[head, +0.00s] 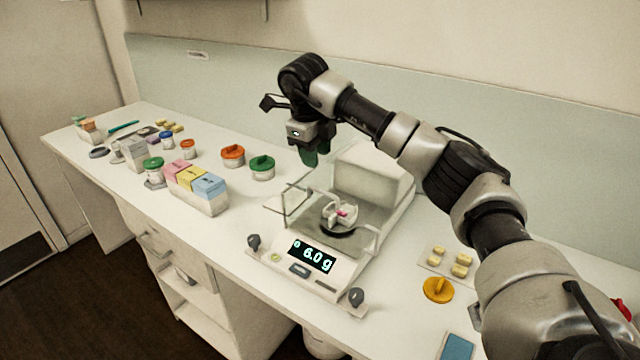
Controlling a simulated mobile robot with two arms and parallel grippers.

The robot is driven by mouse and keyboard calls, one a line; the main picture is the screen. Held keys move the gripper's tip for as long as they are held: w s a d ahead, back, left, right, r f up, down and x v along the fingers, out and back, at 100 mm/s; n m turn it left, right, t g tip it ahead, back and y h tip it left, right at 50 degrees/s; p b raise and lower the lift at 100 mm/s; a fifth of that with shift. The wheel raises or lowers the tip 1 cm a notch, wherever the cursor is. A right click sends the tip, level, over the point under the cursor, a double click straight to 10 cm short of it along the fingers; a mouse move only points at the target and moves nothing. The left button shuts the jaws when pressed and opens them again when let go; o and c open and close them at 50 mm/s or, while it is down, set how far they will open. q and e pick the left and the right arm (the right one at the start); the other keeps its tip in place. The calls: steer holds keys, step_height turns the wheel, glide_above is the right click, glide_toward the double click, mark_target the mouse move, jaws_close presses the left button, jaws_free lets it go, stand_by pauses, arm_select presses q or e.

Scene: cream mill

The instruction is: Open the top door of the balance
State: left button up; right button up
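The balance (345,262) stands on the bench in the middle of the head view. Its display (312,256) reads 6.0 g. A small white item with a pink mark (342,213) sits on the dark round pan. Clear, thin-edged panels surround the pan, and one panel (287,203) sticks out at the left. I cannot make out the top door's position. My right gripper (311,157) points down above the balance's back left, with dark green fingertips close together. The gap between them and any contact with the balance are unclear. My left gripper is out of view.
Left of the balance are green-lidded (262,167) and orange-lidded (232,156) jars and a box with pink, yellow and blue tops (198,200). A yellow lid (438,290) and a tray of yellow pieces (430,262) lie right. Dark knobs flank the balance front.

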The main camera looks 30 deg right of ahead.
mark_target(320, 191)
steer(key=p+x, duration=0.2)
steer(key=x, duration=0.6)
steer(key=shift+f+p, duration=0.35)
steer(key=shift+f, duration=0.05)
steer(key=shift+w+d+f, duration=0.1)
steer(key=shift+f, duration=0.45)
jaws_close()
